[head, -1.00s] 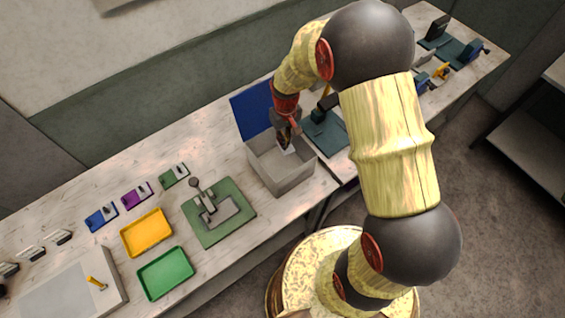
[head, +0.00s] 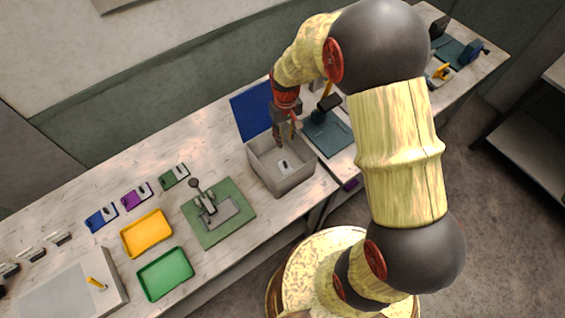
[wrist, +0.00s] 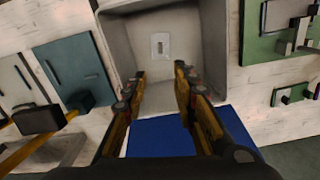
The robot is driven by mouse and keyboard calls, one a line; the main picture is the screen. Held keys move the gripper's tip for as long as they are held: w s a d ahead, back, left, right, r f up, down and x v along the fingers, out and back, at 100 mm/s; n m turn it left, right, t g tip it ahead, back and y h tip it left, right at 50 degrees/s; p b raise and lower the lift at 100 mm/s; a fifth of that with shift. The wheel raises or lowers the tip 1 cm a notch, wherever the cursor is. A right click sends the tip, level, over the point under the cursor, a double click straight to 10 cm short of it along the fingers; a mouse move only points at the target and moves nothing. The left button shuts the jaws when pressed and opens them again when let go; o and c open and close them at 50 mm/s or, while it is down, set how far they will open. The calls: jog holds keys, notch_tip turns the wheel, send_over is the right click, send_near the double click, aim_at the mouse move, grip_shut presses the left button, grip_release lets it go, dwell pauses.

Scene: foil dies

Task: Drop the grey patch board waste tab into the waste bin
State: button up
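The waste bin (head: 291,184) is an open grey box on the bench, with a blue panel (head: 252,112) standing at its back edge. A small light grey tab with a dark mark (head: 284,166) lies inside the bin; in the wrist view the tab (wrist: 160,45) lies flat on the bin's floor, apart from my fingers. My gripper (head: 287,140) is over the back part of the bin. In the wrist view my gripper (wrist: 158,84) has its two fingers spread with nothing between them.
A green press fixture (head: 232,229) stands left of the bin. A dark teal fixture (head: 328,137) stands close on its right. Yellow (head: 129,236) and green (head: 146,285) trays lie further left. Small coloured holders line the bench's back.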

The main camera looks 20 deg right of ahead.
notch_tip(320, 180, up, 9)
dwell(0.3)
jog(key=shift+f, duration=0.1)
jog(key=s+r+m+t+b, duration=0.1)
jog(key=s+t+b, duration=0.4)
jog(key=s+b, duration=1.3)
jog(key=s+r, duration=0.1)
jog(key=s, duration=0.3)
jog(key=shift+s+r+m+t, duration=0.25)
jog(key=shift+m+t, duration=0.05)
jog(key=shift+m, duration=0.1)
